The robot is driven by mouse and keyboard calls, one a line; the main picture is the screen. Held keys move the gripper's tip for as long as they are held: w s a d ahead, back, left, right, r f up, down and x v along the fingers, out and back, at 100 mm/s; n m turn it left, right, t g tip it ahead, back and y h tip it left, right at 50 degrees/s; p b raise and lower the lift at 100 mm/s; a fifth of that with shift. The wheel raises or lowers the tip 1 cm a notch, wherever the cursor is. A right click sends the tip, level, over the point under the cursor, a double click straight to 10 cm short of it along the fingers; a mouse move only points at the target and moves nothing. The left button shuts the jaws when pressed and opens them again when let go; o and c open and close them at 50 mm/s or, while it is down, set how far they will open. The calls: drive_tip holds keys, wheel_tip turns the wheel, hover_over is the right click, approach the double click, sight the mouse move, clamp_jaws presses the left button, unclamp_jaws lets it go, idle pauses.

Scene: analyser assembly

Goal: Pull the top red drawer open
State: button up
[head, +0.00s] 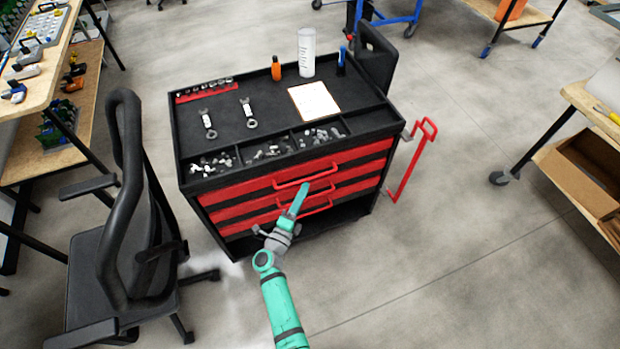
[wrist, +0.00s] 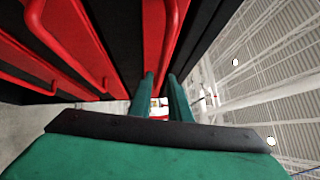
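The black tool cart has a stack of red drawers, and the top red drawer (head: 240,188) looks closed. Its red bar handle (head: 322,174) sticks out from the front; a red handle (wrist: 172,22) also shows in the wrist view, just beyond the fingertips. My gripper (head: 303,189) is in front of the drawers, with its tips close to the top handle. In the wrist view its two green fingers (wrist: 163,85) are apart with nothing seen held between them. I cannot tell whether they touch the handle.
Lower drawers have similar handles (head: 318,208). A black office chair (head: 125,235) stands left of the cart. A red side handle (head: 412,160) juts from the cart's right. Bottles, wrenches and small parts lie on top.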

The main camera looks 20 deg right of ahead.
sight(310, 178)
drive_tip(key=x, duration=0.6)
clamp_jaws()
